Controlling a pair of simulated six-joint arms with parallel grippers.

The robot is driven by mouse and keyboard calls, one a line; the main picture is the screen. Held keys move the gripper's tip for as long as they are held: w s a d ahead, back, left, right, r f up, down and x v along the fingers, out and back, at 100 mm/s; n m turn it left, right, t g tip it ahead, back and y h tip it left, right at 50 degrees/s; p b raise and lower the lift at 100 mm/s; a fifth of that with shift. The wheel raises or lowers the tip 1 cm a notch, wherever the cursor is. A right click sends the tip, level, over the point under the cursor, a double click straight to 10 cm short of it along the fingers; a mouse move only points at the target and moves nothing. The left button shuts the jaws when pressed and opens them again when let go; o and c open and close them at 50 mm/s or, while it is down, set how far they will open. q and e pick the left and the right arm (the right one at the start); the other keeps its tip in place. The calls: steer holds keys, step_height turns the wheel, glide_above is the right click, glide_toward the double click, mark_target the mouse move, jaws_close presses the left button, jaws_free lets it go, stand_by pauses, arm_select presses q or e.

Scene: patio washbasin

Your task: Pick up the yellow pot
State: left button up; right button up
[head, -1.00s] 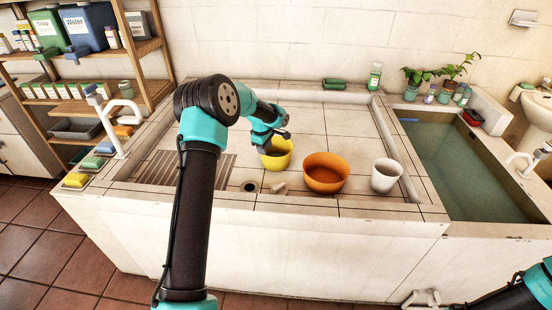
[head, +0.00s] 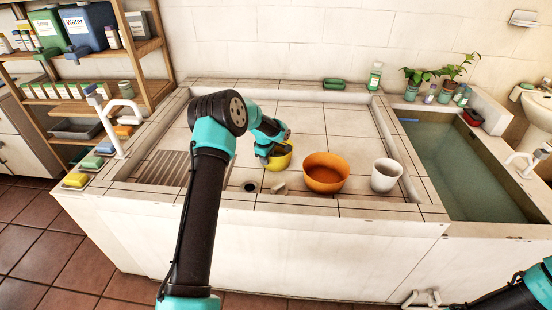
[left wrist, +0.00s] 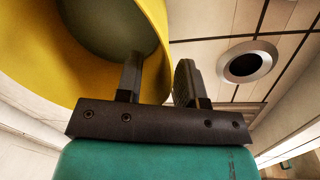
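The yellow pot (head: 284,160) stands upright in the tiled basin, left of an orange bowl. My left gripper (head: 264,156) is at the pot's left side and covers part of it. In the left wrist view the pot (left wrist: 50,68) fills the upper left. There my left gripper (left wrist: 158,80) is open, with one finger over the pot's inside and the other outside, and the yellow wall between them. A gap shows between the fingers; contact with the wall cannot be told. Only part of my right arm shows at the lower right of the head view; its gripper is out of view.
The orange bowl (head: 325,173) and a white cup (head: 386,175) stand right of the pot. A drain hole (head: 250,186) and a small pale object (head: 279,188) are in front of it. The basin's back is clear. A water trough (head: 465,170) is at right, shelves (head: 140,48) at left.

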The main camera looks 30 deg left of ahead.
arm_select(q)
steer(key=shift+f, duration=0.2)
steer(key=shift+c, duration=0.5)
jaws_close()
